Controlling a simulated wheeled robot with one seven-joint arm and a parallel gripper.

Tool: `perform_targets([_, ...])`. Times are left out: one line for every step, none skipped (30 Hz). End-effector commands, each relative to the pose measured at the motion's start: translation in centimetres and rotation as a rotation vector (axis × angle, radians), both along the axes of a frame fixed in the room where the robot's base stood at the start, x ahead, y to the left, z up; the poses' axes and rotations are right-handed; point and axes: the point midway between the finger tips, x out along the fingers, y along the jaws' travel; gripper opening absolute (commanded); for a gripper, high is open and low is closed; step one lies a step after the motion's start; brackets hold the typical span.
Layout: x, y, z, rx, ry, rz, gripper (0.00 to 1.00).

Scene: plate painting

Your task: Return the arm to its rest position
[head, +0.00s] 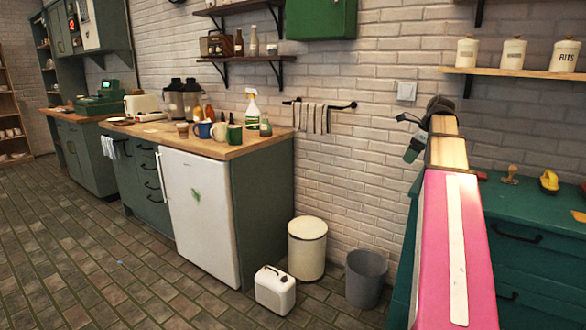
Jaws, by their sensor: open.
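My arm (452,240) reaches up from the bottom right of the head view, with a pink link nearest and a wood-coloured part beyond it. My gripper (409,134) is at its far end, dark, and turned to the left. It is open, and I see nothing held between its fingers. It shows in front of the white brick wall, above the left end of the green cabinet (547,211). The arm hides part of this cabinet.
A wooden counter (255,145) with mugs and a spray bottle (252,108) stands left, above a white fridge (198,210). A cream bin (307,248), a grey bin (366,279) and a white canister (275,290) stand on the floor. The floor at left is clear.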

Motion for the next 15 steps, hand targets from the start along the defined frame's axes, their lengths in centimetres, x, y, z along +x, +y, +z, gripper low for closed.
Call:
perform_targets([0.0, 0.2, -0.6, -0.006, -0.001, 0.013, 1.0])
perform_targets([0.0, 0.3, -0.9, -0.008, -0.003, 0.022, 1.0])
perform_targets([0.0, 0.5, -1.3, -0.013, -0.005, 0.034, 1.0])
perform_targets([0.1, 0.6, -1.7, -0.017, -0.007, 0.046, 1.0])
perform_targets([0.1, 0.8, -2.0, -0.02, -0.008, 0.056, 1.0])
perform_targets([0.1, 0.9, -2.4, -0.026, -0.011, 0.069, 1.0])
perform_targets([0.1, 1.1, -2.8, -0.03, -0.013, 0.082, 1.0])
perform_targets([0.1, 1.3, -3.2, -0.034, -0.016, 0.095, 1.0])
perform_targets([0.1, 1.6, -3.8, -0.04, -0.02, 0.113, 1.0])
perform_targets([0.2, 1.8, -4.2, -0.043, -0.021, 0.127, 1.0])
perform_targets([0.2, 2.0, -4.8, -0.049, -0.024, 0.146, 1.0])
perform_targets([0.2, 2.4, -5.4, -0.056, -0.028, 0.168, 1.0])
perform_targets([0.1, 2.6, -5.9, -0.062, -0.031, 0.186, 1.0])
perform_targets([0.1, 2.9, -6.6, -0.069, -0.034, 0.205, 1.0])
perform_targets([0.1, 3.2, -7.4, -0.078, -0.039, 0.232, 1.0])
